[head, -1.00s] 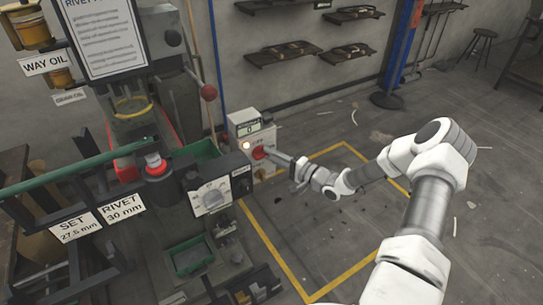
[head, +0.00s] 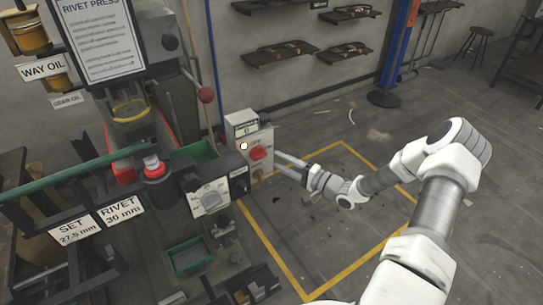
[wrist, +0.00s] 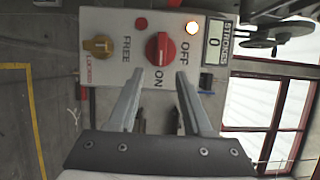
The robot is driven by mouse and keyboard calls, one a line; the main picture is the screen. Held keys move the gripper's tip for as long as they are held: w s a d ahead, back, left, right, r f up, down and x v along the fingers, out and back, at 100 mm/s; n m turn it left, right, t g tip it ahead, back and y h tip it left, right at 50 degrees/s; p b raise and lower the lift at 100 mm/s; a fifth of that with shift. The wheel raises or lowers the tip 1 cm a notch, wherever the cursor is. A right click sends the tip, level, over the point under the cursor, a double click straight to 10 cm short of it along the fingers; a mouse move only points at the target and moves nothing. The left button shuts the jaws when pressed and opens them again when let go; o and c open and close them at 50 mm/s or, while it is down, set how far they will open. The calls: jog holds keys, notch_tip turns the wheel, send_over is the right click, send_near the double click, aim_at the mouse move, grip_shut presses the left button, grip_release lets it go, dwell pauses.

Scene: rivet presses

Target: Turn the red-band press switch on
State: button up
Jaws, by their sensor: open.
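The press switch is a red rotary knob on a pale control box (head: 240,128) beside the press with red edging (head: 106,130). The knob (head: 259,153) faces my gripper (head: 277,158). In the wrist view the red knob (wrist: 160,48) has its long grip upright in the picture, in line with the ON label (wrist: 159,81); the OFF label (wrist: 186,52) is to its right. A round lamp (wrist: 192,28) on the box glows. My gripper (wrist: 160,75) is open and empty, its fingertips just short of the knob, one on each side below it.
A yellow FREE/LOCKED selector (wrist: 99,46) and a strokes counter (wrist: 214,43) reading 0 share the box. A grey dial box (head: 210,198) and green bins (head: 190,257) stand nearer. The floor inside the yellow lines (head: 345,147) is mostly clear.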

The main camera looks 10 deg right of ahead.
jog(key=p+v, duration=0.1)
jog(key=v, duration=1.1)
jog(key=shift+d, duration=0.1)
